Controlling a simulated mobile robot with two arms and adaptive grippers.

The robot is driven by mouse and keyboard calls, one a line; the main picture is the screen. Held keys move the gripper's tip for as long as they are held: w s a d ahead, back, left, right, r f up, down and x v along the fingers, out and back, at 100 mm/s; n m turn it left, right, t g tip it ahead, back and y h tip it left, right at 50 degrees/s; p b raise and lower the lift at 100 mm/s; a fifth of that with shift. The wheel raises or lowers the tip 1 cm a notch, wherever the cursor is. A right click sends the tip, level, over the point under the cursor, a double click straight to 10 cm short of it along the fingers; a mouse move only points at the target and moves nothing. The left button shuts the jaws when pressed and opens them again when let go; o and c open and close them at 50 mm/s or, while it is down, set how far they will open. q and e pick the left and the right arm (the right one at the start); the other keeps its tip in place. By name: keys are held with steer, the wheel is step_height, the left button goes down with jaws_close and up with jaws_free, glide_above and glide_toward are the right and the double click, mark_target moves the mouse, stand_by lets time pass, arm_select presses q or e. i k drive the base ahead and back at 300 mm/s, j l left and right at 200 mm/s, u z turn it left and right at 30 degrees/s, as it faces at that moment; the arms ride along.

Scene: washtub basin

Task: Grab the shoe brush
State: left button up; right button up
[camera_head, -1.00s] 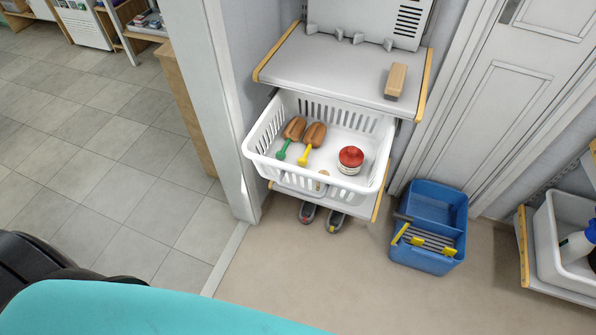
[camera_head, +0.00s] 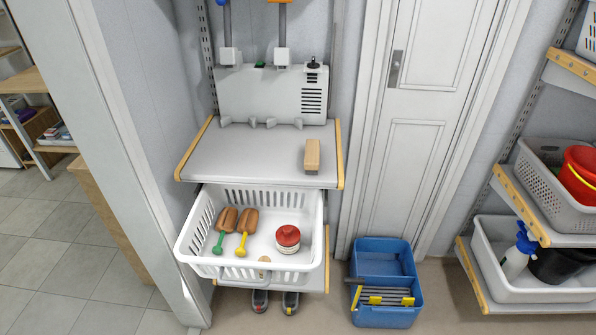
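A tan wooden block (camera_head: 312,155), which looks like a brush, lies on the grey upper shelf (camera_head: 240,160) near its right end. In the white basket (camera_head: 250,270) below lie two brown items, one with a green handle (camera_head: 225,222) and one with a yellow handle (camera_head: 247,222). I cannot tell for certain which of these is the shoe brush. A red-topped round tin (camera_head: 288,238) is also in the basket, to their right. Neither of my grippers is in view.
A grey box (camera_head: 270,93) stands at the back of the upper shelf. A blue bucket (camera_head: 385,300) is on the floor beside the basket. Shelves at right hold a white bin (camera_head: 545,290) and a grey basket (camera_head: 550,205). A white door frame (camera_head: 130,170) borders the left.

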mark_target(312, 153)
steer(key=i+j, duration=0.2)
steer(key=j, duration=0.15)
steer(key=i+j, duration=0.2)
steer(key=j, duration=0.15)
steer(key=i+j, duration=0.2)
steer(key=j, duration=0.15)
